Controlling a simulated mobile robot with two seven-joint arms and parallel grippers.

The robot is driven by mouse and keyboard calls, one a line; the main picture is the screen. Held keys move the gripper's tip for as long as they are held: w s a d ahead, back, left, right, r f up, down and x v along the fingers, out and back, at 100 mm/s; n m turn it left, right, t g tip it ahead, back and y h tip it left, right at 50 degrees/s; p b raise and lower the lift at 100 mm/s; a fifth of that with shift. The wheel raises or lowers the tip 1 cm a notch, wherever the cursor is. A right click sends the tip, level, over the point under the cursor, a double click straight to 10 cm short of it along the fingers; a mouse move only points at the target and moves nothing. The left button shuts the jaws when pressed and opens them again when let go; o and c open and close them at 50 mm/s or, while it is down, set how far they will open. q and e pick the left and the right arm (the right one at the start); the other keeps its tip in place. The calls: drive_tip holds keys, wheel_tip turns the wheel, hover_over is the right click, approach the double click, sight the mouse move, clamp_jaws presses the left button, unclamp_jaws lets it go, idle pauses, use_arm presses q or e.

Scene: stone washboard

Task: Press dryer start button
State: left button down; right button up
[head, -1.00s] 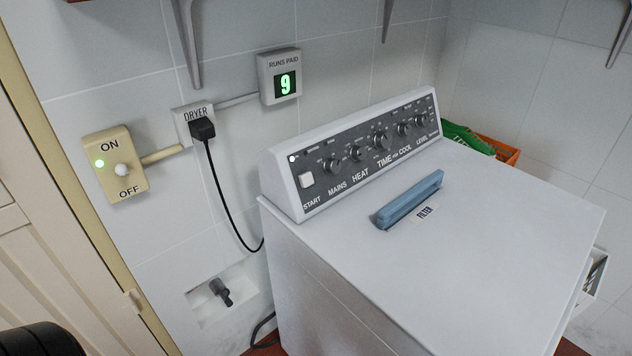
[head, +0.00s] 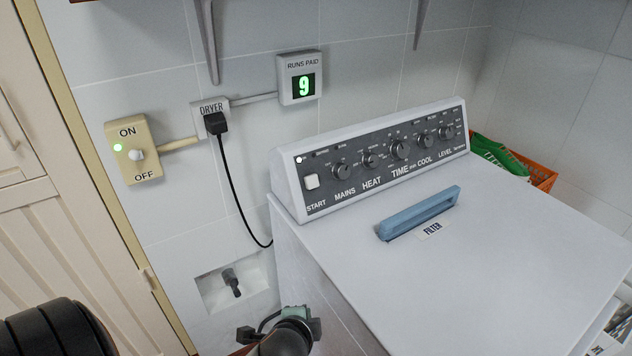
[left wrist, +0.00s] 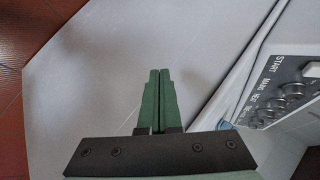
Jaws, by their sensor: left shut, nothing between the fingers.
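The dryer (head: 480,270) is a white machine with a dark sloped control panel. Its start button (head: 312,182) is a small white square at the panel's left end, above the word START. A white lamp is lit above the button. The panel (left wrist: 285,92) shows at that view's right side. My right gripper is not in view.
A wall switch (head: 134,150) shows a green light near ON. The dryer plug (head: 215,123) is in its socket, and the paid-runs display (head: 300,80) reads 9. A blue filter handle (head: 420,212) stands on the dryer top. An orange basket (head: 540,177) is behind it.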

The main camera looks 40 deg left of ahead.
use_arm(q)
drive_tip(key=w+a+r+m+t+y, duration=0.1)
drive_tip(key=w+r+m, duration=0.1)
drive_tip(key=w+r, duration=0.1)
drive_tip(key=w+a+r+m+t+y, duration=0.1)
drive_tip(key=w+r+m+y, duration=0.1)
drive_tip(key=w+m, duration=0.1)
drive_tip(key=w+a+r+m+t+y, duration=0.1)
drive_tip(key=w+a+r+m, duration=0.1)
drive_tip(key=r+m, duration=0.1)
drive_tip(key=shift+w+r+y, duration=0.3)
drive_tip(key=shift+w+r, duration=0.05)
drive_tip(key=shift+w, duration=0.05)
drive_tip(key=m+t+y, duration=0.3)
drive_tip(key=m+t, duration=0.2)
drive_tip(key=m, duration=0.6)
approach(312, 181)
drive_tip(key=w+d+r, duration=0.3)
drive_tip(key=d+r, duration=0.3)
drive_tip(key=shift+a+f, duration=0.1)
drive_tip(key=shift+a, duration=0.1)
drive_tip(key=w+a+f+b, duration=0.3)
drive_tip(key=a+b, duration=0.1)
drive_tip(key=a, duration=0.3)
drive_tip(key=shift+a+f, duration=0.25)
drive_tip(key=shift+f, duration=0.15)
